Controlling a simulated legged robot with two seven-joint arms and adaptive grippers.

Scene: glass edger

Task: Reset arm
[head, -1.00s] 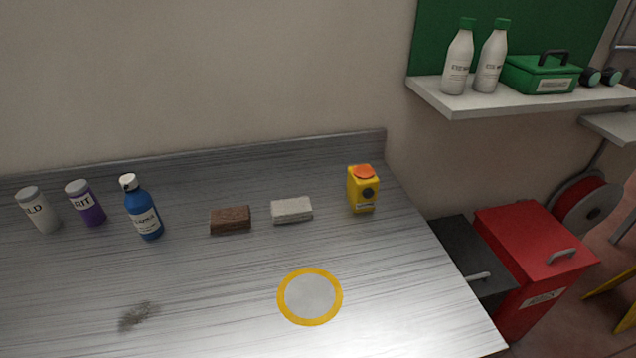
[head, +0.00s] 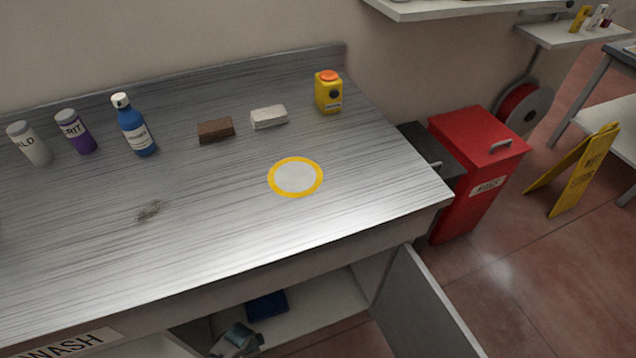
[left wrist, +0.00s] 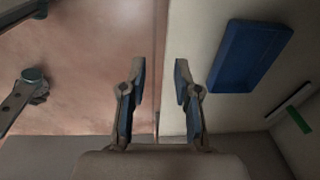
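My left gripper (left wrist: 161,75) is open in the left wrist view, with nothing between its fingers. What looks like the same gripper (head: 237,340) shows at the bottom of the head view, by the open cabinet under the bench. A blue tray (left wrist: 248,56) lies on the pale cabinet shelf to the right of the fingers and apart from them. It also shows in the head view (head: 267,305). My right gripper is in neither view.
An open cabinet door (head: 425,310) juts out at lower right. A red bin (head: 475,165) and yellow floor sign (head: 578,172) stand right.

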